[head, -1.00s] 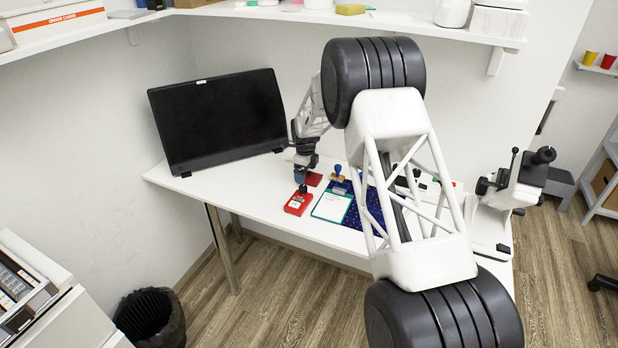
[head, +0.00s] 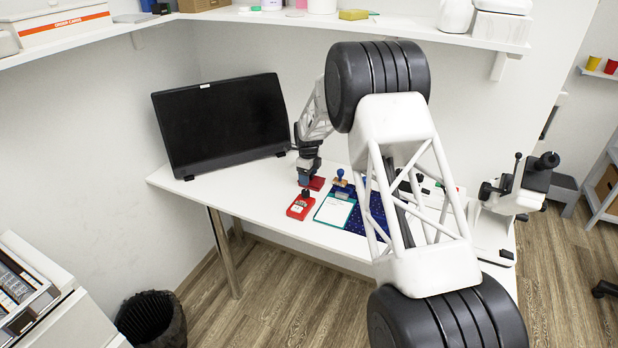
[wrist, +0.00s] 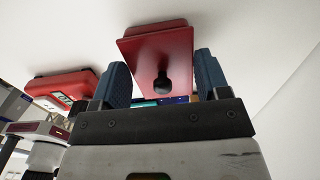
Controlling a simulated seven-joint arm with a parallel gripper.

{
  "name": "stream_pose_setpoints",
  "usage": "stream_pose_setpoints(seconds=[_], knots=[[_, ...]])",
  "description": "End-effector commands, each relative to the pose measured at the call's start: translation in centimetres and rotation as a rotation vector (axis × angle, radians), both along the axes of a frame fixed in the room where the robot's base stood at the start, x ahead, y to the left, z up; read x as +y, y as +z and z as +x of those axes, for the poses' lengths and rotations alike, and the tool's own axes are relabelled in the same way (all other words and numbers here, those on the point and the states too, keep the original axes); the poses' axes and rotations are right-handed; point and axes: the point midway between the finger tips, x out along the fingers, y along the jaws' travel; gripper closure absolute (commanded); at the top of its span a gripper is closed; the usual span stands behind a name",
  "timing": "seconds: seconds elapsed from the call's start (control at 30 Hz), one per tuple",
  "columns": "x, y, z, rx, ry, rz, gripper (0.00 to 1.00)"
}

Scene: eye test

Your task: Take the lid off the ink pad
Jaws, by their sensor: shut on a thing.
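The red ink pad (head: 317,183) lies on the white desk, partly hidden behind my gripper (head: 304,181) in the head view. In the wrist view its red lid (wrist: 160,58) with a small black knob (wrist: 160,85) sits between the two blue fingers of my gripper (wrist: 161,78). I cannot tell whether there is a gap between the lid and the pad below.
A red box with a white label (head: 299,208) stands close by in front; it also shows in the wrist view (wrist: 62,88). Right of it are a teal-edged notepad (head: 333,211), a blue-handled stamp (head: 341,180) and a dark blue mat (head: 377,213). A black monitor (head: 220,125) stands behind, left.

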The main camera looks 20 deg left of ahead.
Motion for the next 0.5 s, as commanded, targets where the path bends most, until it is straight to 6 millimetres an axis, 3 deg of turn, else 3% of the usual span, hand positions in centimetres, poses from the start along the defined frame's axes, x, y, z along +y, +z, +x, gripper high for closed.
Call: stream_pose_setpoints(seconds=[0.5], knots=[[0.0, 6.7, 0.0, -0.002, 0.0, 0.001, 0.53]])
